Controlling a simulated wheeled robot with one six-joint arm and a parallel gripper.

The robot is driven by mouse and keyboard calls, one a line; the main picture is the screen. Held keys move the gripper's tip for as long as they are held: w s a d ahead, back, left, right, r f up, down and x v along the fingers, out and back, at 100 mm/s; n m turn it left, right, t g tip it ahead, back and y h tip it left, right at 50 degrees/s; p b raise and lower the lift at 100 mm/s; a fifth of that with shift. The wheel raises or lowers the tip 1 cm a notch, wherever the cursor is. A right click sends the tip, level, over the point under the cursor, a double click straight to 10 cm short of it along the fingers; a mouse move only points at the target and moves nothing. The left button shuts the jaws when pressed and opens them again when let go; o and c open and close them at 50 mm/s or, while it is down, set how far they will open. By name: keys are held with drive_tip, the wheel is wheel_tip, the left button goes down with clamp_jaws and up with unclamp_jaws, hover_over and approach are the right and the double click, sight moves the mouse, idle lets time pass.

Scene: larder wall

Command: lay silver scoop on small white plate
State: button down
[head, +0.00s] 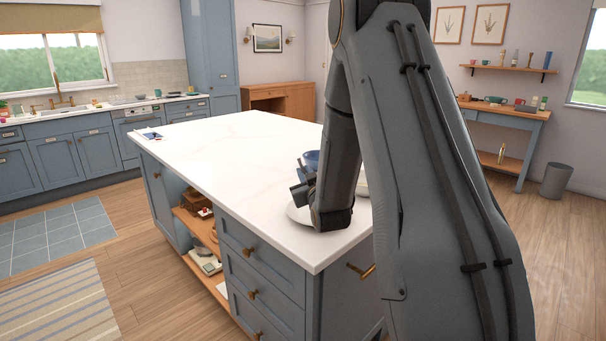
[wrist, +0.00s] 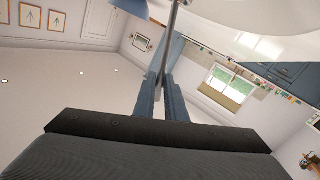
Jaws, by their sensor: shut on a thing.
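My gripper (head: 302,188) is low over the near right end of the white island top. In the wrist view its two fingers (wrist: 166,82) are closed on a thin silver handle (wrist: 173,38), which I take to be the silver scoop's. The handle runs up out of the frame, and the scoop's bowl is not clearly seen. A white plate (head: 296,213) shows its left edge under and beside my gripper; my arm hides the rest. I cannot tell whether the scoop touches the plate.
A blue vessel (head: 311,157) stands just behind my gripper, and a pale dish (head: 362,186) is partly hidden behind my arm. The island top (head: 225,150) is clear to the left, with a small dark blue item (head: 152,136) at its far left corner.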

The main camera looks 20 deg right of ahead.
drive_tip(key=shift+f, duration=0.1)
drive_tip(key=shift+f, duration=0.15)
drive_tip(key=c, duration=1.8)
unclamp_jaws()
drive_tip(key=shift+r, duration=0.25)
drive_tip(key=s+a+b, duration=0.2)
drive_tip(key=s, duration=0.9)
drive_tip(key=shift+s+a, duration=0.15)
drive_tip(key=shift+s, duration=0.25)
